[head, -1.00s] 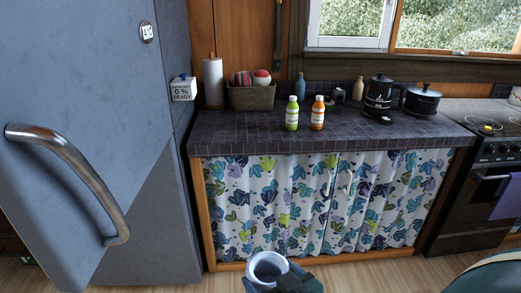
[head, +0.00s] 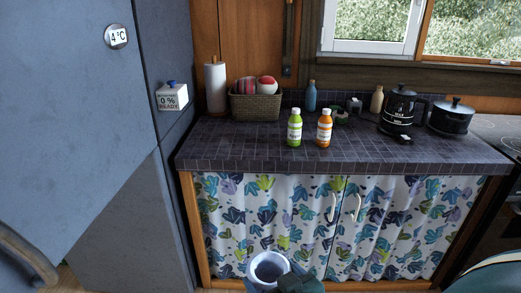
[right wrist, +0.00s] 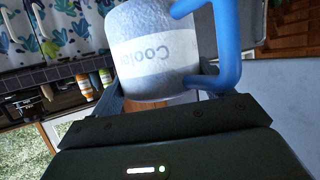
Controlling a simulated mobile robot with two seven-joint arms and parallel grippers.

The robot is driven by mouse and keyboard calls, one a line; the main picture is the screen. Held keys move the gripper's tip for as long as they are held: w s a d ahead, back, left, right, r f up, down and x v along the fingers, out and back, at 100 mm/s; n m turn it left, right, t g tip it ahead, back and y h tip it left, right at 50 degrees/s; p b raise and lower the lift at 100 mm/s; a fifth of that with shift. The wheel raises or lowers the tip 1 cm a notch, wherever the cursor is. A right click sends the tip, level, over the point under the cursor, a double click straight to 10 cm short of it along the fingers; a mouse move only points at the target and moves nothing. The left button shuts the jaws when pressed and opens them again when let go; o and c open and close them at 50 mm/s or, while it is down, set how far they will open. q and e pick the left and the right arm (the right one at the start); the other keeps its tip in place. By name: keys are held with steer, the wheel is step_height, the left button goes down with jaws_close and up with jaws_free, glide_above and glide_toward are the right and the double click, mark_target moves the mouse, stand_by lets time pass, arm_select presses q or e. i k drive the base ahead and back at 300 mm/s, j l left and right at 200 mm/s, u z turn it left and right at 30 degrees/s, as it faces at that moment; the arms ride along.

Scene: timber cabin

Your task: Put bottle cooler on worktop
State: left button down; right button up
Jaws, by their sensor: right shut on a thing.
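The bottle cooler (right wrist: 150,60) is a speckled white cup with a "Cooler" label and a blue handle. My right gripper (right wrist: 160,99) is shut on it in the right wrist view. In the head view the cooler's round open top (head: 269,267) shows at the bottom middle, in front of the curtained cabinet and lower than the worktop. The worktop (head: 235,145) is dark and tiled, above the curtain. My left gripper is not in view.
A green bottle (head: 294,128) and an orange bottle (head: 324,129) stand mid-worktop. A basket (head: 256,105) and paper roll (head: 215,88) are behind left; a black kettle (head: 398,108) and pot (head: 451,118) are right. The front left worktop is clear. A fridge (head: 80,110) stands left.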

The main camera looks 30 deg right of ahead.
mark_target(255, 149)
steer(key=i+l, duration=0.15)
steer(key=l, duration=0.2)
steer(key=i+l+u, duration=0.1)
steer(key=l, duration=0.2)
steer(key=i+l, duration=0.2)
steer(key=l, duration=0.15)
steer(key=i+l, duration=0.1)
steer(key=l, duration=0.25)
steer(key=i+l+u, duration=0.1)
steer(key=l, duration=0.25)
steer(key=i, duration=0.05)
